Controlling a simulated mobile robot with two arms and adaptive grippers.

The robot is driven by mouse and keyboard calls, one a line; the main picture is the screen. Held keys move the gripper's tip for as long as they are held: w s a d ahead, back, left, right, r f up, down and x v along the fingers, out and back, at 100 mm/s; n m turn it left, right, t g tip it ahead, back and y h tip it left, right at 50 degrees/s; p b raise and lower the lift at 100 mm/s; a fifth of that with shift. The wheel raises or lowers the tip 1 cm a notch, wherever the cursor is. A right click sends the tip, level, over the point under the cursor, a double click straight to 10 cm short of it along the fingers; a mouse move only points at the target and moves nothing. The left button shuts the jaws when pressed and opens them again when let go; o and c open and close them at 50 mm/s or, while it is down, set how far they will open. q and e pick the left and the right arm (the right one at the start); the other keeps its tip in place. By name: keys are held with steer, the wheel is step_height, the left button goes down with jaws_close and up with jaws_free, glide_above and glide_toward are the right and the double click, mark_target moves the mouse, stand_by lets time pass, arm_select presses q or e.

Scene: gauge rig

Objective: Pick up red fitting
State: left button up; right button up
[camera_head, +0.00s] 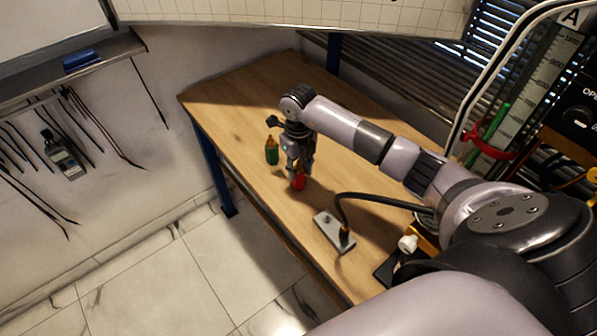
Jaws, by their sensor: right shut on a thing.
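The red fitting (298,182) stands on the wooden table, left of the table's middle. My right gripper (297,169) points down over it and is shut on it. The gripper's fingers hide the fitting's upper part. I cannot tell whether the fitting touches the table or is slightly raised. My left gripper is not in view.
A green fitting (271,152) with an orange top stands just left of my gripper. A grey metal plate (333,232) with a black hose lies nearer on the wooden table (240,100). A gauge rig (530,90) stands at right. The table's back left is clear.

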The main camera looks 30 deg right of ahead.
jaws_close()
steer(key=shift+r, duration=0.1)
